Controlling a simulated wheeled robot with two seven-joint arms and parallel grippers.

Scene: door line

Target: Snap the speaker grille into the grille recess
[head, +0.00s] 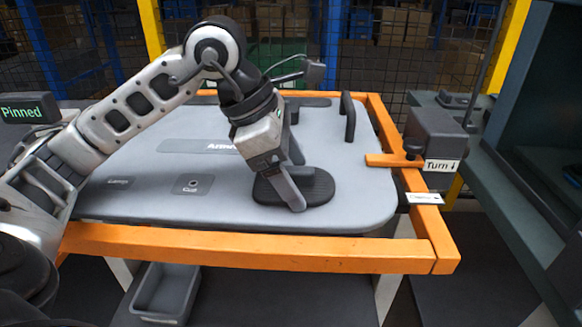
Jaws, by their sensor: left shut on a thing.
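A dark grey rounded speaker grille (318,187) is at the near right part of the light grey door panel (225,172). My left gripper (296,182) reaches down over the panel and is shut on the grille, with one finger on its near side. The grille lies flat, at or just above the panel surface. The grille recess is not visible as a separate thing; it may be hidden under the grille. I cannot tell whether the grille is seated. My right gripper is not in view.
An orange frame (250,247) surrounds the panel. A dark handle (347,117) stands up at the far right of the panel. A clamp block (434,133) marked "Turn" sits at the right. A grey bin (165,292) is below the frame. A "Pinned" sign (27,110) is at left.

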